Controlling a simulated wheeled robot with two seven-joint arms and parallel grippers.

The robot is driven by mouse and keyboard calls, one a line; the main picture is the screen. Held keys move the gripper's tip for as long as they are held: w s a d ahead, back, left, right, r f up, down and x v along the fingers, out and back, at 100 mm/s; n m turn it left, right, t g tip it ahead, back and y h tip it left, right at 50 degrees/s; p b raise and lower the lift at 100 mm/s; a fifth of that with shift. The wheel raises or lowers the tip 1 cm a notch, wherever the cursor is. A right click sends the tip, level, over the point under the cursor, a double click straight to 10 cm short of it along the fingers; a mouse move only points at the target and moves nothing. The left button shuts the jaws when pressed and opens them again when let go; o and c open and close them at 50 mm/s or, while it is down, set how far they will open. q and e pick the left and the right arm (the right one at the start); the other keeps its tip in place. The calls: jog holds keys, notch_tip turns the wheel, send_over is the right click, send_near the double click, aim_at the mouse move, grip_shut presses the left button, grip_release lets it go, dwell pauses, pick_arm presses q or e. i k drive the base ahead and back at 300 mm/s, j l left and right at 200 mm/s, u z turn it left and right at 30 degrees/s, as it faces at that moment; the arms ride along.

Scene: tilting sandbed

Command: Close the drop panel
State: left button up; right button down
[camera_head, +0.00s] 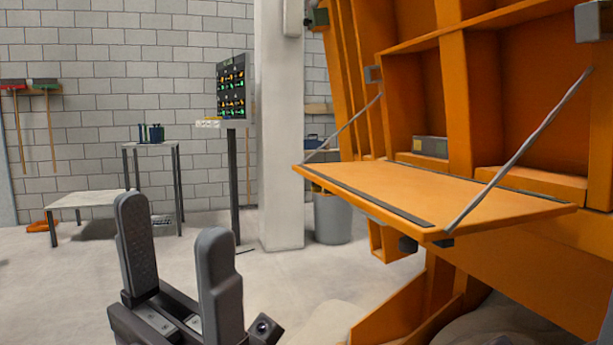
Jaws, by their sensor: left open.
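The orange drop panel (430,193) is folded down and lies about level, sticking out from the orange frame (458,100) on the right. It has dark strips along its edges. Two grey stays run from its outer corners up to the frame, a near one (520,150) and a far one (345,128). My left gripper (176,245) is at the lower left, with its two dark fingers pointing up and wide apart. Nothing is between them. It is apart from the panel, to its left and lower in the picture. My right gripper is not in view.
A white pillar (282,130) and a grey bin (332,218) stand behind the panel. A control board (232,88) on a post, a tall table (152,146) and a low table (85,199) stand farther back. Sand lies under the frame. The floor around the left gripper looks clear.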

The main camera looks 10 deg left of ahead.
aim_at(420, 202)
jog(key=i+j, duration=0.1)
jog(key=j, duration=0.25)
jog(key=i+j+u, duration=0.1)
jog(key=j, duration=0.2)
jog(key=i+j, duration=0.15)
jog(key=j, duration=0.2)
jog(key=i+j+u, duration=0.15)
jog(key=i+j, duration=0.25)
jog(key=i, duration=0.15)
